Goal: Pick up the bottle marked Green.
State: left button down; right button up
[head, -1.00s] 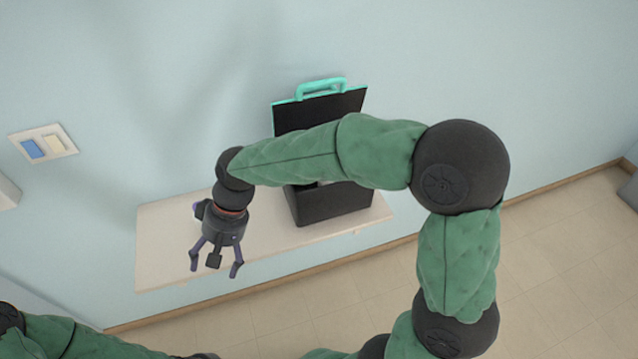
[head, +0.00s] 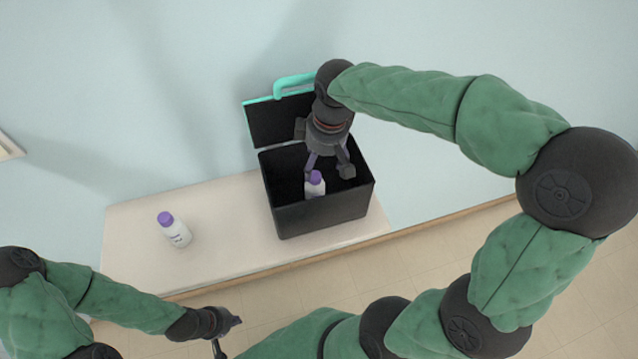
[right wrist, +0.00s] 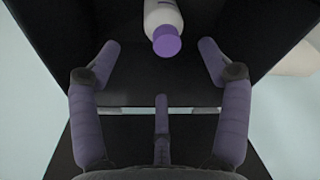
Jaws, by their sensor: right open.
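A white bottle with a purple cap (head: 315,189) stands inside the black box, and it also shows in the right wrist view (right wrist: 165,18). A second white bottle with a purple cap (head: 177,235) stands on the shelf, left of the box. No label can be read on either. My right gripper (head: 328,174) is open over the box, pointing down, close to the bottle there. In the right wrist view its spread fingers (right wrist: 160,55) are empty, with the cap just beyond and between the tips. My left gripper (head: 228,338) is at the bottom, partly cut off, away from both bottles.
The black box (head: 325,217) has tall walls around the bottle. Its lid (head: 275,122), with a teal handle (head: 290,84), stands open at the wall side. The pale shelf (head: 225,215) is bare between the box and the left bottle.

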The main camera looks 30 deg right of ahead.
aim_at(317, 173)
jog(key=f, duration=0.2)
jog(key=f+b, duration=0.1)
jog(key=f, duration=0.1)
jog(key=shift+w+a, duration=0.15)
jog(key=shift+w, duration=0.1)
jog(key=f+b, duration=0.1)
jog(key=f, duration=0.1)
jog(key=a+f, duration=0.1)
jog(key=f, duration=0.1)
jog(key=shift+f+b, duration=0.2)
jog(key=shift+b, duration=0.2)
jog(key=shift+w+f, duration=0.15)
jog(key=shift+f, duration=0.35)
jog(key=shift+r, duration=0.1)
jog(key=c, duration=1.3)
